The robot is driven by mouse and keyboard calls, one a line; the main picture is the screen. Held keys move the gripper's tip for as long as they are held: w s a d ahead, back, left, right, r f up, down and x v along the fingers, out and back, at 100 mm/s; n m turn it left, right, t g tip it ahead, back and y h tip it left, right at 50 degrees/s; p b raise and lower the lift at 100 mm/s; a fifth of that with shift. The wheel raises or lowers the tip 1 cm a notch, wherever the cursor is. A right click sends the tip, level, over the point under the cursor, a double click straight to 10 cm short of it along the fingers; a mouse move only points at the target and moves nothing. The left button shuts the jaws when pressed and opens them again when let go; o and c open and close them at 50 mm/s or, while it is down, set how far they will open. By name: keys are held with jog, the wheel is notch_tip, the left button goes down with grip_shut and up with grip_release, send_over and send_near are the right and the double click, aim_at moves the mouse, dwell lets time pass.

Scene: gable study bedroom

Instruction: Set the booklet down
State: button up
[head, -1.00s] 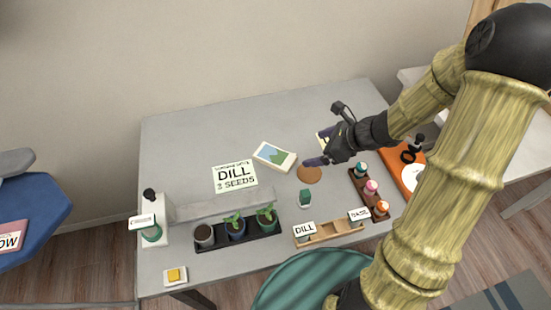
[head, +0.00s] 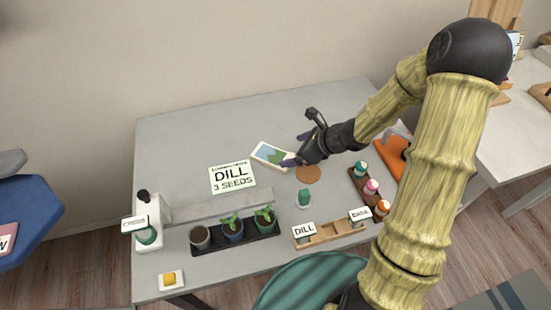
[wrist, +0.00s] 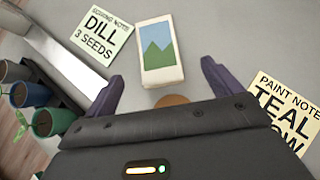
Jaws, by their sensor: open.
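The booklet (head: 268,155), white with a blue and green mountain picture on its cover, lies flat on the grey table (head: 190,140). It also shows in the wrist view (wrist: 160,72), ahead of and between the finger directions. My gripper (head: 297,148) is open and empty, just right of the booklet's right end in the head view. In the wrist view its two purple fingers (wrist: 163,78) are spread wide. I cannot tell how high the fingertips are above the table.
A "DILL 3 SEEDS" note (head: 232,176) lies left of the booklet. A brown disc (head: 308,174) lies just in front of the gripper. Potted seedlings (head: 232,228), a wooden label rack (head: 330,232) and paint bottles (head: 371,187) stand nearer. A paint note (wrist: 278,100) lies to the right.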

aim_at(274, 156)
jog(key=x, duration=0.3)
jog(key=shift+a+f, duration=0.15)
jog(key=shift+a, duration=0.2)
jog(key=shift+d, duration=0.1)
jog(key=b+x, duration=0.1)
jog(key=x, duration=0.4)
jog(key=shift+f, duration=0.15)
jog(key=shift+s, duration=0.1)
jog(key=c, duration=1.2)
